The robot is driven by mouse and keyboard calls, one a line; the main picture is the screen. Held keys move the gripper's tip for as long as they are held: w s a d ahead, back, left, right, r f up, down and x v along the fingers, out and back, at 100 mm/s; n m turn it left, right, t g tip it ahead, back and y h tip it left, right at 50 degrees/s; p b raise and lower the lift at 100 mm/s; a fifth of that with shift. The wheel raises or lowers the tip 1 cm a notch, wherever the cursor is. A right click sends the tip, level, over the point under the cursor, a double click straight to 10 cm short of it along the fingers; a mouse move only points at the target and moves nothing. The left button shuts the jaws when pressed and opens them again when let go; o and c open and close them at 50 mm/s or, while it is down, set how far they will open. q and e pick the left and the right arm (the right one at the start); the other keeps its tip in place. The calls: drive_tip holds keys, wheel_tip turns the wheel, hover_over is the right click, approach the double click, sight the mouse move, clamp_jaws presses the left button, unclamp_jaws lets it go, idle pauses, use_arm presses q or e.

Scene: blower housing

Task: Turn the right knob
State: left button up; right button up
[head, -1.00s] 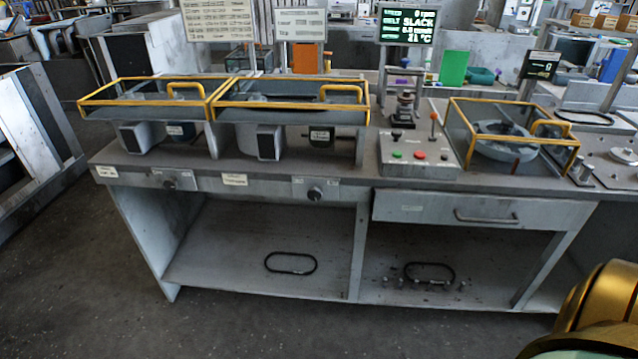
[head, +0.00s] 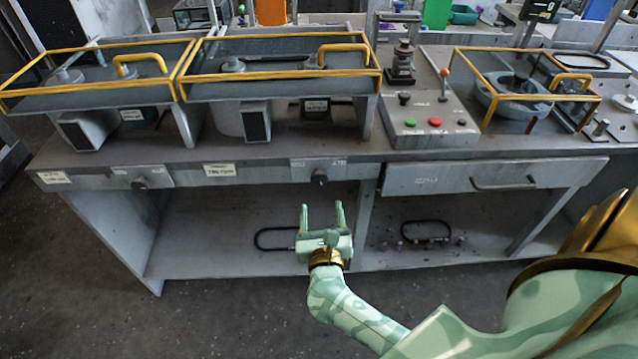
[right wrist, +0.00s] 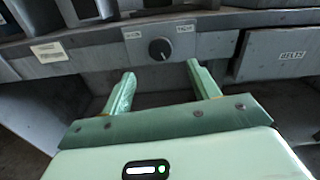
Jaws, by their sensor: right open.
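The right knob (head: 319,178) is a small dark round knob on a grey panel on the bench's front edge. In the right wrist view the knob (right wrist: 159,49) has a light pointer mark and small labels on both sides above it. My right gripper (head: 323,206) is open and empty, below and in front of the knob, not touching it. In the right wrist view its two fingers (right wrist: 160,82) point toward the panel, with the knob beyond and between them. The left knob (head: 140,183) sits on another panel to the left. My left gripper is not in view.
Yellow-framed guards (head: 281,37) stand on the bench above the knobs. A drawer (head: 430,179) with a handle is right of the right knob. A control box (head: 428,121) with buttons stands above the drawer. Open shelves with black belts (head: 275,239) lie below.

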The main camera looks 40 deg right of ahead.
sight(319, 180)
drive_tip(key=b+x, duration=0.1)
drive_tip(key=x, duration=0.7)
drive_tip(key=shift+w+f, duration=0.1)
drive_tip(key=shift+w, duration=0.05)
drive_tip(key=shift+w+d, duration=0.15)
drive_tip(key=shift+w, duration=0.05)
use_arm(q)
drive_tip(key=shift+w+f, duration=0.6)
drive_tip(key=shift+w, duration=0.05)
use_arm(e)
drive_tip(key=c, duration=1)
